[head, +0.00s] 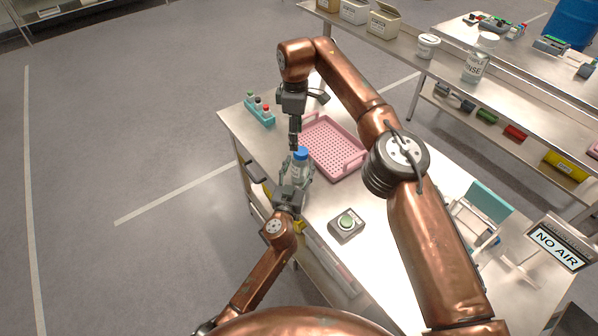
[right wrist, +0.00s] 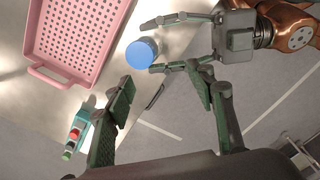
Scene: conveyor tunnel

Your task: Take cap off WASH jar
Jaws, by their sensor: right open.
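The jar (head: 297,170) stands upright near the left edge of the steel table with its blue cap (head: 301,153) on. In the right wrist view the cap (right wrist: 141,52) shows from above. My left gripper (head: 297,179) reaches in from the front, with its fingers on either side of the jar below the cap. My right gripper (head: 294,143) points down just above the cap, open and empty. Its spread fingers also show in the right wrist view (right wrist: 162,80).
A pink perforated tray (head: 333,146) lies just right of the jar. A teal rack of small tubes (head: 260,110) stands behind it. A green-button box (head: 346,224) is nearer the front. A RINSE jar (head: 476,64) stands on the back table.

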